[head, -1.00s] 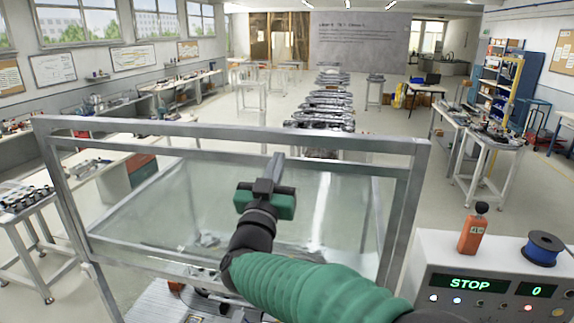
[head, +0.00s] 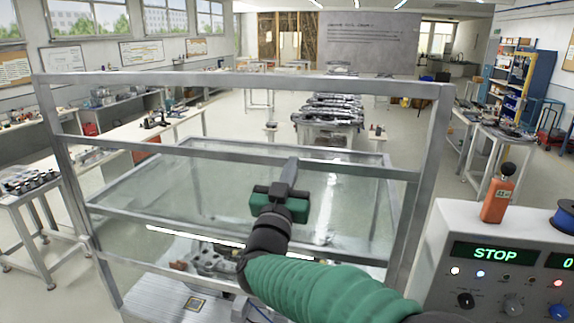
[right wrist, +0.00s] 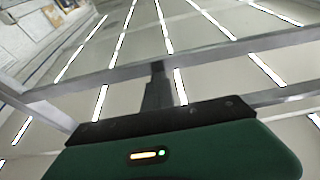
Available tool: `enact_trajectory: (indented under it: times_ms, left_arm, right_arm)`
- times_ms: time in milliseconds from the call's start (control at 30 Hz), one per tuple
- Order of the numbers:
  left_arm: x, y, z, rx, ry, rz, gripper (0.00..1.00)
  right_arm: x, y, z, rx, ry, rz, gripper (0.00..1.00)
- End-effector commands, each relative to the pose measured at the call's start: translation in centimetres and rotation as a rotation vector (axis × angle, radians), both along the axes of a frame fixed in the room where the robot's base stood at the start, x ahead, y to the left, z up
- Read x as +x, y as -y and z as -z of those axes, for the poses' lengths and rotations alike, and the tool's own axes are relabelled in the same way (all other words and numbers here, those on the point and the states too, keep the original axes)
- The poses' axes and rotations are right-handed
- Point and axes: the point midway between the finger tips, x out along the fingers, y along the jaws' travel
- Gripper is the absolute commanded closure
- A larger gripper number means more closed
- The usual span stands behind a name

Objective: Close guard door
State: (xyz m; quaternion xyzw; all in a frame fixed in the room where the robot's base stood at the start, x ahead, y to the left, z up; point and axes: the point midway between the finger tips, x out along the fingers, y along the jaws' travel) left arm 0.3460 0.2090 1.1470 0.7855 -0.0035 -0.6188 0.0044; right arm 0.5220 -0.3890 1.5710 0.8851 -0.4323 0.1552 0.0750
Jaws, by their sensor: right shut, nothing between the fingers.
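The guard door (head: 130,190) is a clear panel with grey metal rails, set in a metal frame (head: 240,82) in the head view. Its upper rail (head: 220,152) sits well below the frame's top bar, with an open gap between. My right gripper (head: 289,170) is shut and empty in front of the panel, its fingertips overlapping the upper rail. I cannot tell whether they touch it. In the right wrist view the shut fingers (right wrist: 157,85) point up across a grey rail (right wrist: 220,53). My left gripper is out of view.
Metal parts (head: 208,262) lie below, behind the frame. A side table (head: 35,195) stands at the left.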

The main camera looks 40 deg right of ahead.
Motion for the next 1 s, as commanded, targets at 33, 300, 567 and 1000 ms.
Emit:
enact_trajectory:
  times_ms: [33, 300, 567, 1000]
  left_arm:
    - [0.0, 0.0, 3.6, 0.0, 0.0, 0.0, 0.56]
    - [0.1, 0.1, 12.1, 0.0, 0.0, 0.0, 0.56]
    - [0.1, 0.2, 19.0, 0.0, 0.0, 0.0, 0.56]
    - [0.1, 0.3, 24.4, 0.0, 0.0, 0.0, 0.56]
  right_arm:
    - [-0.1, 0.5, 4.1, 0.006, -0.009, 0.009, 1.0]
    - [0.0, 0.5, 13.7, 0.005, -0.009, 0.009, 1.0]
    - [0.1, 0.6, 22.0, 0.005, -0.01, 0.008, 1.0]
    - [0.2, 0.7, 28.8, 0.005, -0.01, 0.008, 1.0]
